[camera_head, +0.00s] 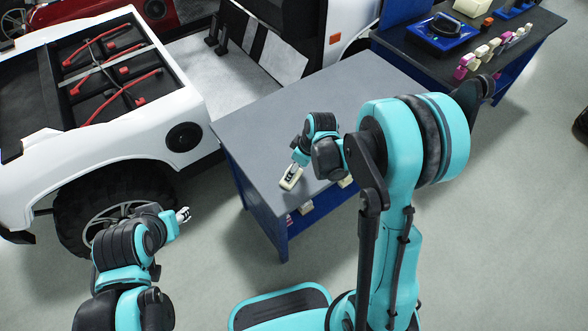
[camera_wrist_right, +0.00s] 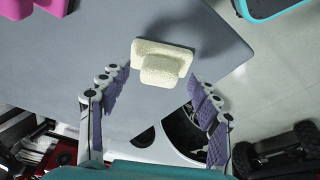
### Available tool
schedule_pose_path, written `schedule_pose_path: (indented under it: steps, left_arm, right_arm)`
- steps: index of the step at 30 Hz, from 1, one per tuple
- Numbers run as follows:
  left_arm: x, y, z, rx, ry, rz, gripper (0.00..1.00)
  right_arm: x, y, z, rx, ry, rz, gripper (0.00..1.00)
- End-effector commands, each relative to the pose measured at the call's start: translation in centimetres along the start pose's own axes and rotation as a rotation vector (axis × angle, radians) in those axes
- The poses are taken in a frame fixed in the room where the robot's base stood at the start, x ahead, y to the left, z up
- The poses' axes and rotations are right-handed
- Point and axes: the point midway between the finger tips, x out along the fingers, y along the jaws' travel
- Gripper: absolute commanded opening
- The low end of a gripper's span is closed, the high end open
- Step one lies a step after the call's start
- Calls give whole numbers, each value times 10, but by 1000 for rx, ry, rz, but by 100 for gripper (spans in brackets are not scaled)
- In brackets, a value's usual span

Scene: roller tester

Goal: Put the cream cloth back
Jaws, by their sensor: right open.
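The cream cloth (camera_head: 291,179) lies on the grey top of the blue workbench (camera_head: 322,100), near its front left edge. In the right wrist view the cloth (camera_wrist_right: 161,62) looks like a thick, stepped pad lying flat. My right gripper (camera_head: 298,163) is just above it, pointing down. In the right wrist view its fingers (camera_wrist_right: 158,82) are apart, one on each side of the cloth, and I see no contact. My left gripper (camera_head: 183,215) is empty beside the white vehicle's wheel, away from the bench; its finger opening is too small to judge.
A white vehicle (camera_head: 185,138) with an open bed stands left of the bench. A second dark bench (camera_head: 520,50) at the back right holds a blue tray (camera_head: 443,38) and a row of pink and cream items (camera_head: 482,52). Most of the near bench top is clear.

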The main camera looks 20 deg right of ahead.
Motion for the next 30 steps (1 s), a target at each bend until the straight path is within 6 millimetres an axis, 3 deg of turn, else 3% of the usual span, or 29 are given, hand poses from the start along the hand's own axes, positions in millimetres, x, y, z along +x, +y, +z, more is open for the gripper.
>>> schedule_pose_path:
  steps: [1,6,17,23,30]
  left_arm:
    - [-8,0,-5,0,0,0,40]
    - [-19,0,-14,0,0,0,40]
    - [-28,0,-20,0,0,0,40]
    - [-28,0,-20,0,0,0,40]
    - [-28,0,-20,0,0,0,40]
  right_arm:
    - [-17,0,-1,2,0,0,63]
    - [-55,0,-1,1,0,0,63]
    - [-98,-3,0,16,3,10,63]
    - [-145,-24,7,165,40,98,63]
    - [-204,-63,33,430,159,238,63]
